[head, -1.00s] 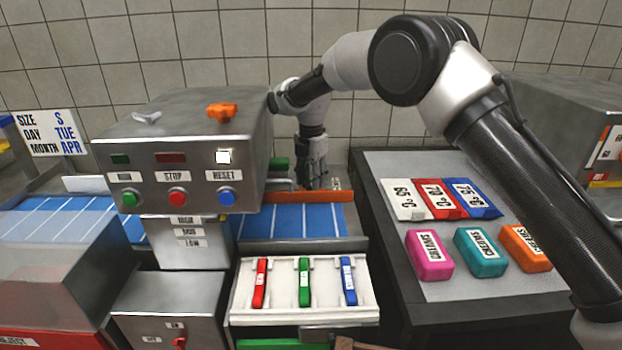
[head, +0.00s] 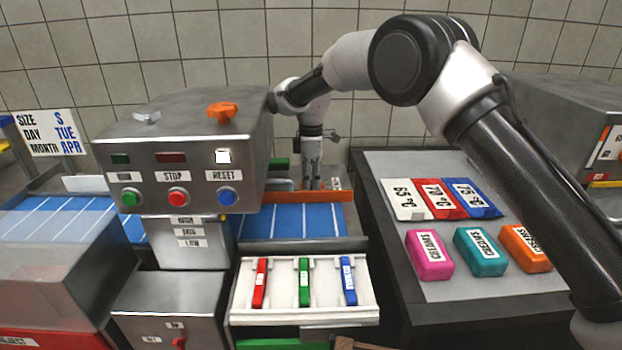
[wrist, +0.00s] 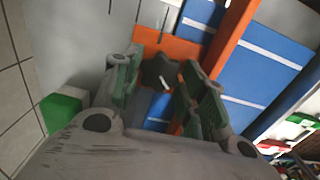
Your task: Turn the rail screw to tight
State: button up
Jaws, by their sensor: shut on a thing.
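The rail screw (wrist: 161,72) is a dark, lobed knob with a short white pointer mark. It sits on an orange bracket (wrist: 178,47) beside the orange rail (wrist: 232,42) along the blue conveyor. My gripper (wrist: 165,78) points down over it, with one green-padded finger on each side, shut on the knob. In the head view my gripper (head: 312,184) stands at the back of the conveyor, behind the orange rail (head: 322,197). The screw is hidden there, and I cannot read any tight mark.
The steel control box (head: 185,150) stands just left of my gripper. A white tray (head: 330,315) with red, green and blue bars is in front of the conveyor. The right table (head: 380,165) holds coloured blocks and temperature plates. A tiled wall (head: 345,100) is behind.

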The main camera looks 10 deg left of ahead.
aim_at(311, 183)
jog(key=m, duration=0.4)
jog(key=shift+m, duration=0.3)
jog(key=m, duration=0.4)
jog(key=shift+m, duration=0.3)
jog(key=o, duration=0.7)
jog(key=shift+o, duration=0.2)
notch_tip(311, 183, up, 12)
dwell(0.3)
